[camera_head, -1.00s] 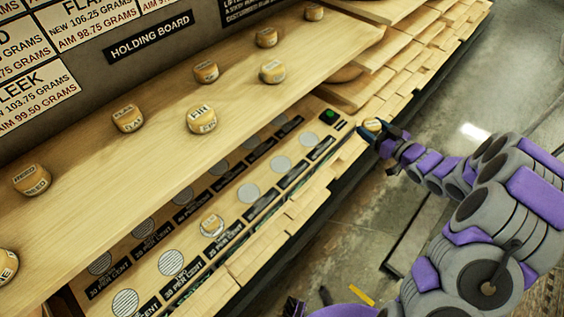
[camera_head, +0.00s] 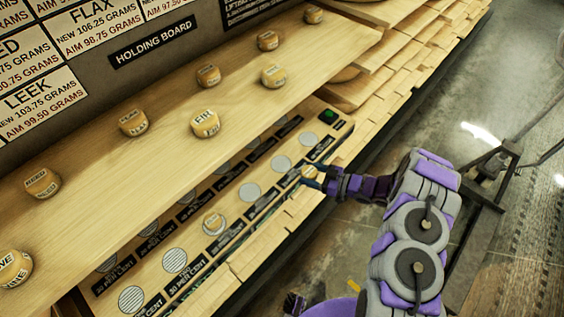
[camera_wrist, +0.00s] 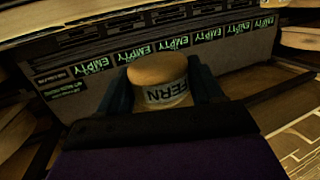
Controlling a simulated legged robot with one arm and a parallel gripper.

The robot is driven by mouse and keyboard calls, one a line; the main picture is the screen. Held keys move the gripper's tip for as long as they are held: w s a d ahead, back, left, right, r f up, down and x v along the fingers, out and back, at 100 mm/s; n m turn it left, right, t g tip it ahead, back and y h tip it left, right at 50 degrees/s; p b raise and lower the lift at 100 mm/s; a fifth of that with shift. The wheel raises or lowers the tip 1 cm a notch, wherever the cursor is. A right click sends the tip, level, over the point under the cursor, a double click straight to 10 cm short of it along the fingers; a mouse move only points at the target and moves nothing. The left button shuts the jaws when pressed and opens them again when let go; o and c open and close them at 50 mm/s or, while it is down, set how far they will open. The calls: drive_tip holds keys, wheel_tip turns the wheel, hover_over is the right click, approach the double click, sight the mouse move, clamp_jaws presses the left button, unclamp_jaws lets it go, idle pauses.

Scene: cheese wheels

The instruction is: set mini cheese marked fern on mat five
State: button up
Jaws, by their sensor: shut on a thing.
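The mini cheese marked FERN (camera_wrist: 160,85) is a small tan wheel with a white label. It sits between both fingers of my gripper (camera_wrist: 160,95) in the wrist view. In the head view my gripper (camera_head: 314,176) holds this cheese (camera_head: 308,171) at the front edge of the lower board, near the upper end of its mat row. Round pale mats lie there, including an empty one (camera_head: 281,164), another empty one (camera_head: 249,192) and one farther up (camera_head: 308,139). I cannot read which mat is five. A cheese (camera_head: 213,222) stands on a mat lower in the row.
The upper holding board (camera_head: 160,170) carries several labelled cheeses, including one (camera_head: 205,124) near its front edge, and overhangs part of the lower mats. A green-lit box (camera_head: 329,115) sits at the far end of the lower board. Open floor lies right.

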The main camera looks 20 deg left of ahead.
drive_tip(key=b, duration=0.3)
hover_over(282, 164)
drive_tip(key=shift+f, duration=0.75)
wheel_tip(282, 164, down, 4)
drive_tip(key=shift+s+r+b, duration=0.1)
drive_tip(key=shift+r+b, duration=0.1)
drive_tip(key=shift+b, duration=0.5)
drive_tip(key=shift+r, duration=0.1)
drive_tip(key=o, duration=1.1)
drive_tip(key=d+p, duration=0.1)
drive_tip(key=d, duration=0.3)
drive_tip(key=d+r+p, duration=0.1)
drive_tip(key=d, duration=0.3)
drive_tip(key=d+p, duration=0.1)
drive_tip(key=d, duration=0.3)
drive_tip(key=shift+s+r+p, duration=0.35)
drive_tip(key=shift+s+r, duration=0.05)
